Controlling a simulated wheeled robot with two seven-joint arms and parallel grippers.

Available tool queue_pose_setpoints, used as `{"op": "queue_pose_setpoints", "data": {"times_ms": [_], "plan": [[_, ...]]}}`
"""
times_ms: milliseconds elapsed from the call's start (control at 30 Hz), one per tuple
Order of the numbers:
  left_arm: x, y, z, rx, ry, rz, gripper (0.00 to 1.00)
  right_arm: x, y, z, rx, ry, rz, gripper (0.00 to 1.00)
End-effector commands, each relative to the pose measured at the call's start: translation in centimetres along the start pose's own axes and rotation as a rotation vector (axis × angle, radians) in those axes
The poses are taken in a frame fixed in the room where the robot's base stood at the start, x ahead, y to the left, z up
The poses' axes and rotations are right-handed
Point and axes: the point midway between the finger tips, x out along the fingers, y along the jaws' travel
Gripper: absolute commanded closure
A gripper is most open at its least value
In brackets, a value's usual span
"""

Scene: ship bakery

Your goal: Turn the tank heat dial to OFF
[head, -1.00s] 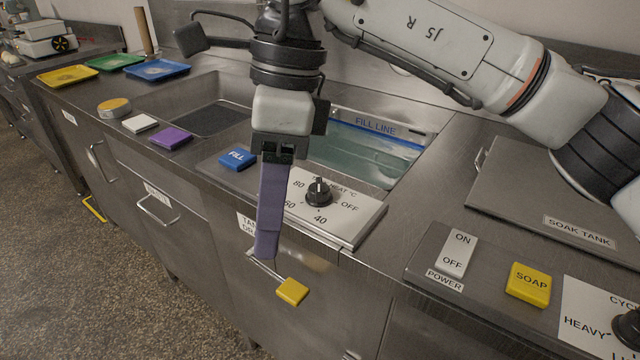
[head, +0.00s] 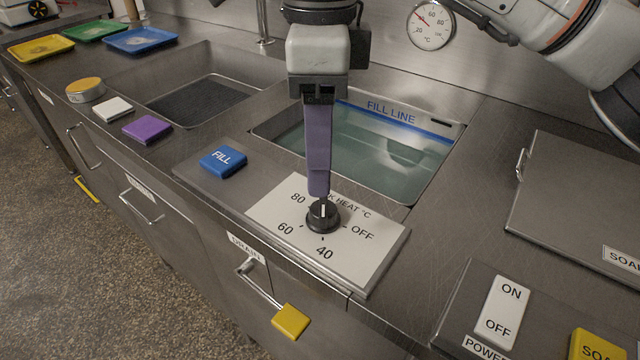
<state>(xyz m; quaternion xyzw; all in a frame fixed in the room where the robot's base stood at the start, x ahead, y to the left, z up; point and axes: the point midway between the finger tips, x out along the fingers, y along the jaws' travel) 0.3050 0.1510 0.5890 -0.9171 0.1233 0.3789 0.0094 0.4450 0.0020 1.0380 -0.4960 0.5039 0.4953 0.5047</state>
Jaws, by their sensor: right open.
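The tank heat dial (head: 322,217) is a round black knob with a white line on top, on a white plate (head: 377,266) marked 80, 60, 40 and OFF. The line runs roughly up the picture, away from OFF at the right; I cannot tell its exact setting. My right gripper (head: 319,192) points down with purple fingers just above and behind the dial, overlapping its back edge in the head view. It is open and holds nothing; the fingers line up, so the gap is hidden. I cannot tell whether they touch the dial. My left gripper is not in view.
A blue FILL button (head: 222,161) sits left of the plate. Behind is the water-filled tank (head: 370,150), with a gauge (head: 431,26) on the wall. A yellow drain handle (head: 290,321) sticks out in front. An ON/OFF power switch (head: 503,312) is at right.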

Motion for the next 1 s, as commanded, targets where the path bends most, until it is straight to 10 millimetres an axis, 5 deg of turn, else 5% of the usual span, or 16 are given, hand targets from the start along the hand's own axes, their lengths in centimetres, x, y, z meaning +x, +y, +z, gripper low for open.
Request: {"op": "queue_pose_setpoints", "data": {"times_ms": [400, 800, 1000], "plan": [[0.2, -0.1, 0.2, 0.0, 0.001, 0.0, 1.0, 6.9, 0.0, 0.0, 0.001, 0.0, 0.002, 0.45], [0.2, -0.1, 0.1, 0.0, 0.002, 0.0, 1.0, 7.7, 0.0, 0.0, 0.001, 0.0, 0.0, 0.45], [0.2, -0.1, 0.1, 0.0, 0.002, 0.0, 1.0, 7.7, 0.0, 0.0, 0.001, 0.0, 0.0, 0.79]]}}
